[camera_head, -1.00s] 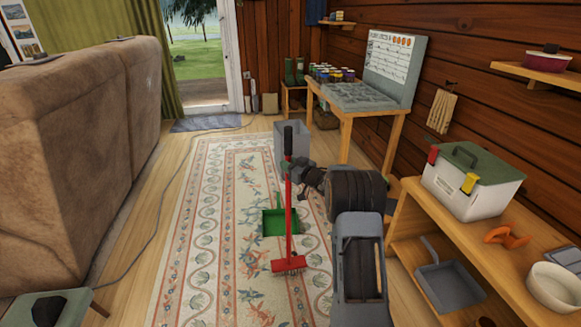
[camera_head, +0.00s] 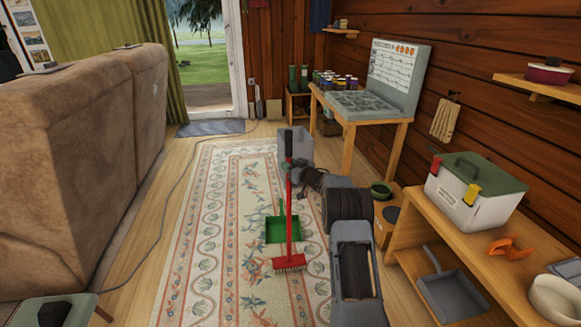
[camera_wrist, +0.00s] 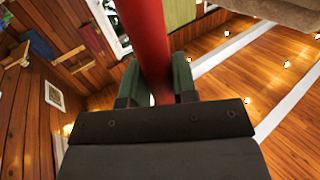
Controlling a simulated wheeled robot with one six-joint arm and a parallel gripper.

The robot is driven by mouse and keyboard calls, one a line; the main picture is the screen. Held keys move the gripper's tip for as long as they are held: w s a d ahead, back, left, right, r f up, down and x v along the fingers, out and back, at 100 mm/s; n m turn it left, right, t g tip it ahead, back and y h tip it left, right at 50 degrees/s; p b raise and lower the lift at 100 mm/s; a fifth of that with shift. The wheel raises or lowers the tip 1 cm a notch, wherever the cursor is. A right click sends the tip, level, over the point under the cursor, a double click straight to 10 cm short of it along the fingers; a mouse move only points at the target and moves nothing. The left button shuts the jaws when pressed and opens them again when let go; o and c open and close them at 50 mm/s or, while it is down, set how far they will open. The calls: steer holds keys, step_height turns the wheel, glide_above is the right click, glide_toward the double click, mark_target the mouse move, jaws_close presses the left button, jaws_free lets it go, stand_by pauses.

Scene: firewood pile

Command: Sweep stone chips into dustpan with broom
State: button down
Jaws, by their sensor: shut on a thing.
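A red broom (camera_head: 289,218) with a black grip stands upright over the patterned rug, its red head and dark bristles low near the rug. My gripper (camera_head: 293,172) is shut on the broom's handle below the black grip. In the wrist view the red handle (camera_wrist: 145,40) runs between the two green-grey fingers of my gripper (camera_wrist: 156,85). A green dustpan (camera_head: 275,229) lies on the rug just behind the broom, partly hidden by the handle. I cannot make out stone chips apart from the rug's pattern.
A grey bin (camera_head: 295,146) stands beyond the dustpan. A brown sofa (camera_head: 80,165) bounds the left. A wooden bench (camera_head: 470,235) with a toolbox (camera_head: 475,190) and a grey pan (camera_head: 452,297) is at the right. The rug (camera_head: 205,235) is open left of the broom.

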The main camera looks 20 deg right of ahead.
mark_target(288, 143)
steer(key=shift+w+d+r+p, duration=0.15)
steer(key=shift+w+p, duration=0.2)
steer(key=shift+w, duration=0.55)
steer(key=shift+w+d+p, duration=0.2)
steer(key=shift+w+p, duration=0.1)
steer(key=shift+w, duration=0.6)
steer(key=shift+w+d+r+p, duration=0.15)
steer(key=shift+w+p, duration=0.2)
steer(key=shift+w, duration=0.55)
steer(key=shift+f, duration=0.1)
steer(key=s+r+p, duration=0.1)
steer(key=r+p, duration=0.1)
steer(key=s+r+p, duration=0.1)
steer(key=r+p, duration=0.1)
steer(key=s+r+p, duration=0.1)
steer(key=r, duration=0.2)
steer(key=shift+a+p, duration=0.3)
steer(key=shift+p, duration=0.1)
steer(key=shift+s+a+r+p, duration=0.1)
steer(key=shift+s+r+p, duration=0.3)
steer(key=shift+s+r, duration=0.1)
